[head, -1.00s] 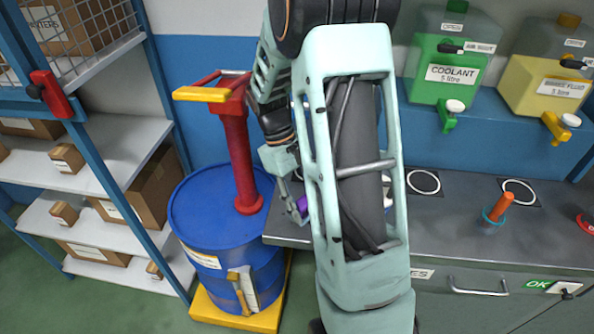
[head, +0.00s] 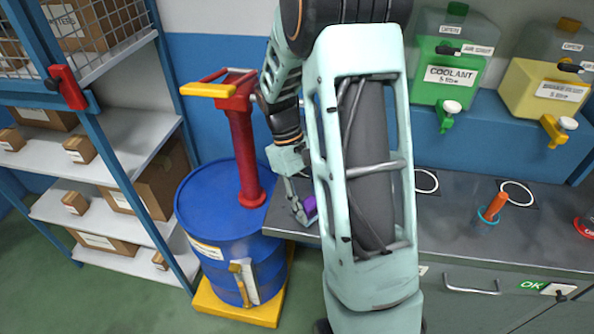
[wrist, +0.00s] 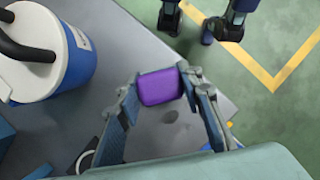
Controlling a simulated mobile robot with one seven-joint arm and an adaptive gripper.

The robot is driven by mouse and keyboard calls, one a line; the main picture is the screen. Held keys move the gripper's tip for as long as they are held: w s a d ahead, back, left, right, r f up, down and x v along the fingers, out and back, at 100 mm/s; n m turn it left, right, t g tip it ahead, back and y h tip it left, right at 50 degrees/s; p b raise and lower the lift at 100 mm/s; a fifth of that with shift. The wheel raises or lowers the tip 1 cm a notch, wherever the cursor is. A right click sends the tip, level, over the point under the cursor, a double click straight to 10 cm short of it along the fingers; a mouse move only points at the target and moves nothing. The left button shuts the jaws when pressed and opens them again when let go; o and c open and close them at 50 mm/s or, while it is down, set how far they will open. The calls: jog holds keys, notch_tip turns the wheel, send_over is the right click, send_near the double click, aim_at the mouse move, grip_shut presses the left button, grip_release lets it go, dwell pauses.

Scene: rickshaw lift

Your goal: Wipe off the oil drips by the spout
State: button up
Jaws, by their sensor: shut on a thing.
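My gripper (wrist: 160,84) is shut on a purple block-shaped pad (wrist: 160,88), held between its two fingertips. In the head view the gripper (head: 300,200) and the purple pad (head: 310,207) show at the left end of the grey bench (head: 455,225), partly hidden by my arm. In the wrist view the pad is over the grey bench top (wrist: 192,112), with faint darker marks (wrist: 170,116) just below it in the picture. I cannot tell whether the pad touches the top, or whether these marks are oil. A spout by the marks is not clear to see.
A blue drum (head: 215,215) with a red pump (head: 240,150) stands left of the bench. Green coolant (head: 450,75) and yellow fluid (head: 540,90) containers with taps stand behind it. An orange-handled item (head: 495,207) is on the bench. Shelves (head: 110,145) are at far left.

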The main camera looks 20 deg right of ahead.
jog(key=r, duration=0.1)
jog(key=r+p, duration=0.1)
jog(key=shift+w+d+r, duration=0.15)
jog(key=shift+w+r, duration=0.1)
jog(key=shift+r, duration=0.05)
notch_tip(320, 180, up, 4)
jog(key=p, duration=0.3)
jog(key=shift+r+p, duration=0.25)
jog(key=shift+p, duration=0.1)
